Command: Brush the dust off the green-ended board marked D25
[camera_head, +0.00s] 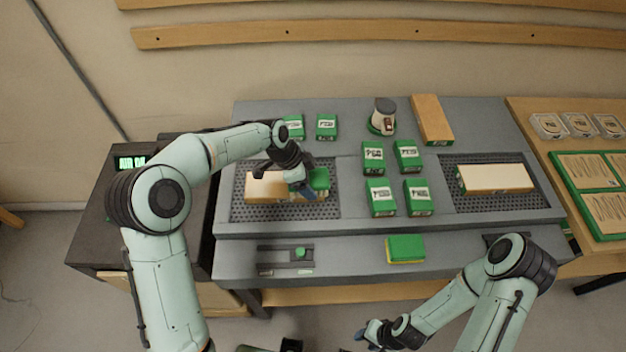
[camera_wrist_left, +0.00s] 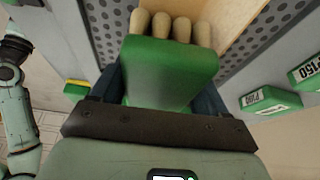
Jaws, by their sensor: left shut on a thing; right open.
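My left gripper (camera_head: 303,192) is shut on a green brush (camera_head: 319,180), whose green body and tan tufts show in the left wrist view (camera_wrist_left: 170,72). The brush is over the right part of a pale wooden board (camera_head: 265,188) lying on the left perforated grid; I cannot tell whether the tufts touch it. This board also shows in the left wrist view (camera_wrist_left: 232,22). A brown board with a green end (camera_head: 432,118) lies at the back. Another pale board (camera_head: 495,178) lies on the right grid. No D25 mark is readable. My right gripper (camera_head: 368,337) is open and empty, low in front of the bench.
Several green labelled blocks (camera_head: 381,198) stand between the grids, with two more behind the left grid. A green and yellow sponge (camera_head: 405,249) and a green-knobbed slider (camera_head: 300,253) are at the front.

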